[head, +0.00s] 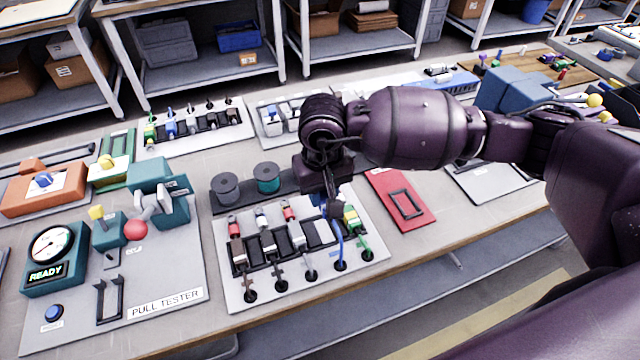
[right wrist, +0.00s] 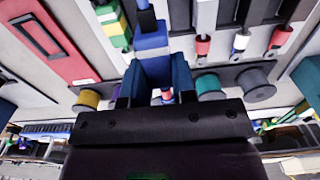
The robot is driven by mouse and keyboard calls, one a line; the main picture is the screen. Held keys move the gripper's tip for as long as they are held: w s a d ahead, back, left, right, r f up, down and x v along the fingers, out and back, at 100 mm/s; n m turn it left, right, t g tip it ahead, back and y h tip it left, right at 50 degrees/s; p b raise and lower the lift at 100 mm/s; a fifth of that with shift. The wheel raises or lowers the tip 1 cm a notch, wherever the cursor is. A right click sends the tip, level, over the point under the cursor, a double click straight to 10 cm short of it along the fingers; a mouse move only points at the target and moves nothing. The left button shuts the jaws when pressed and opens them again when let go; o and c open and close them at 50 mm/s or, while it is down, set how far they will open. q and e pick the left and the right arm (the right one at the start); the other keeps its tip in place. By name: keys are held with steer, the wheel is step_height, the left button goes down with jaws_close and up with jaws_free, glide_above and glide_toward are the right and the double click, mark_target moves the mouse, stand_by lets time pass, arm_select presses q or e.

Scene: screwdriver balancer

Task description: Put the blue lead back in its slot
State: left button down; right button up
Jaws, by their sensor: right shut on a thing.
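The blue lead (head: 340,247) is at the white lead board (head: 375,245), its blue cable running down to a round black hole at the board's front. My right gripper (head: 328,207) is above the board, pointing down, and hides most of the lead's connector. In the right wrist view, my right gripper (right wrist: 156,80) is shut on the blue connector (right wrist: 151,42). The green-and-yellow lead (head: 352,218) is just right of the blue one. I cannot tell whether the blue connector is above its slot or in it. My left gripper is not in view.
Other leads stand in black slots to the left, including a red one (head: 290,213). Grey and teal spools (head: 268,178) stand behind. A red mat with a black frame (head: 402,203) lies right, the pull tester (head: 165,298) left.

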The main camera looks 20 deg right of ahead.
steer(key=shift+f, duration=0.5)
steer(key=b, duration=0.2)
glide_above(322, 226)
step_height(322, 226, down, 5)
steer(key=shift+r, duration=0.1)
steer(key=shift+w+f+b, duration=0.1)
steer(key=shift+f+b, duration=0.25)
steer(key=shift+b, duration=0.05)
steer(key=shift+f, duration=0.25)
steer(key=shift+f+b, duration=0.6)
stand_by(0.4)
stand_by(0.3)
